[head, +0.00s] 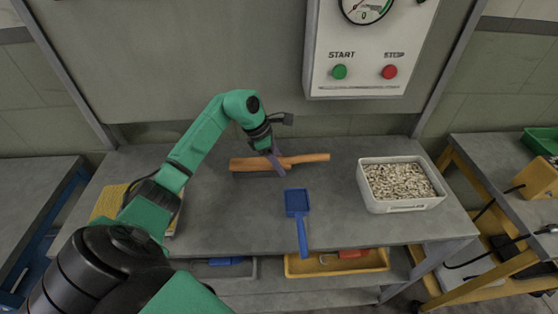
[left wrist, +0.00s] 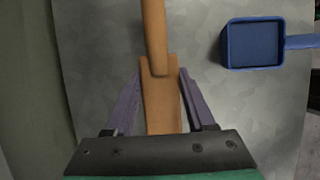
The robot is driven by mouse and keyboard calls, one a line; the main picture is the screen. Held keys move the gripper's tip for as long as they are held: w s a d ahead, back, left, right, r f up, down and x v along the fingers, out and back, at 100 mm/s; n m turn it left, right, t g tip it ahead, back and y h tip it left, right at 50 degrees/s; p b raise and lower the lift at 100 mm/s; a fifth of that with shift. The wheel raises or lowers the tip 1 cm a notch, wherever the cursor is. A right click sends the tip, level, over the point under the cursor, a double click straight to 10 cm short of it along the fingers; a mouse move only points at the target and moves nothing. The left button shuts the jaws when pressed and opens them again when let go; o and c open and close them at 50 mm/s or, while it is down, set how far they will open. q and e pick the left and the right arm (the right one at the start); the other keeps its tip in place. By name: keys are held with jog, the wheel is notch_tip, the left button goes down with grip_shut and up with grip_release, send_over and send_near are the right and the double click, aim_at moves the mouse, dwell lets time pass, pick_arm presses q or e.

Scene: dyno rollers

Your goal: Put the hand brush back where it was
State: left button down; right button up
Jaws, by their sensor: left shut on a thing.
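The hand brush (head: 306,158) has an orange-brown wooden body and handle with dark bristles beneath. It lies lengthwise across the back middle of the grey bench, its handle toward the right. My left gripper (head: 277,160) reaches down over it from above, its purple fingers on either side of the wooden block. In the left wrist view the brush (left wrist: 156,40) runs up between the two fingers of the gripper (left wrist: 161,95), which are shut on it. The bristles are mostly hidden. I cannot tell whether they touch the bench. My right gripper is not in view.
A blue dustpan (head: 297,203) lies in front of the brush. A white bin of pale chips (head: 372,200) stands at the right. A yellow item (head: 108,203) lies at the left, partly behind my arm. Trays, one yellow (head: 300,268), sit below. The START/STOP panel (head: 368,50) hangs behind.

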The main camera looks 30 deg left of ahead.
pick_arm(q)
jog(key=shift+f, duration=0.1)
jog(key=shift+c, duration=1.2)
grip_release()
jog(key=shift+r, duration=0.2)
jog(key=b+v, duration=0.1)
jog(key=v, duration=1.1)
jog(key=shift+b, duration=0.3)
